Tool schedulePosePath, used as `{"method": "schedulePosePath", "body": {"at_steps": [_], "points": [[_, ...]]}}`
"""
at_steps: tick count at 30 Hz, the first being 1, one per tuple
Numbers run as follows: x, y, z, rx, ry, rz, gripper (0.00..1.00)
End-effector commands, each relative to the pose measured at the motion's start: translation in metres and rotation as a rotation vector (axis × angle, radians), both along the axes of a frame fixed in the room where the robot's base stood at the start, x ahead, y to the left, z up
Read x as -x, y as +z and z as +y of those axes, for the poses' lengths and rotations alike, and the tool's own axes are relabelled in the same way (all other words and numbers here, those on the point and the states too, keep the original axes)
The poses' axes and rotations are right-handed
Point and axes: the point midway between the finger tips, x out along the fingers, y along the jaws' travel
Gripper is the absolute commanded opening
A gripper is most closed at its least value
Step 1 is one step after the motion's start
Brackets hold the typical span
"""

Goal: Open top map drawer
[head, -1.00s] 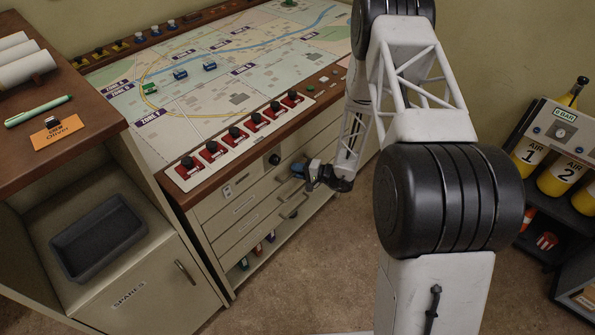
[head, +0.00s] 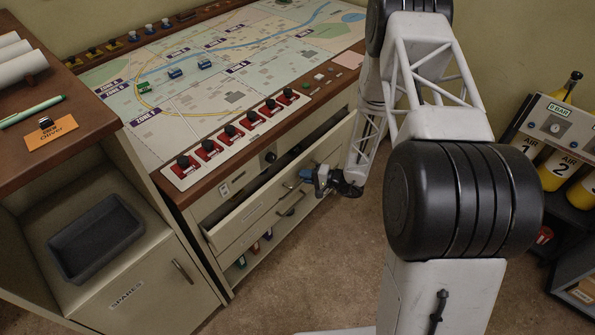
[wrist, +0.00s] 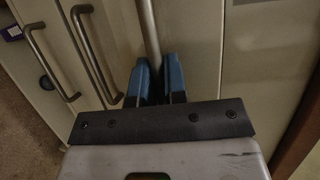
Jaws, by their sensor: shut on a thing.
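The top map drawer (head: 252,214) of the cream cabinet stands partly out, with a dark gap behind its front panel. My gripper (head: 310,176), with blue fingers, is at this drawer's front in the head view. In the wrist view my gripper (wrist: 158,75) is shut on the drawer handle (wrist: 149,35), a metal bar that runs between the fingers. The handle's part between the fingertips is partly hidden. The drawer's inside is mostly hidden in the head view.
Lower drawer handles (wrist: 88,50) sit close beside my gripper. The map table (head: 215,85) with red switch blocks overhangs above. The spares cabinet (head: 150,285) with a dark tray (head: 92,262) stands left. Air cylinders (head: 550,170) stand right. The floor in front is clear.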

Motion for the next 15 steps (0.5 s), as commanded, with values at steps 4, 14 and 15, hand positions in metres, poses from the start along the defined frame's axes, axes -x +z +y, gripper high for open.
{"method": "schedulePosePath", "body": {"at_steps": [4, 14, 15], "points": [[0.024, 0.001, -0.025, -0.001, -0.004, 0.001, 0.00], [0.074, 0.000, -0.075, 0.000, -0.004, 0.000, 0.00], [0.080, 0.000, -0.081, 0.001, -0.004, -0.001, 0.00]]}}
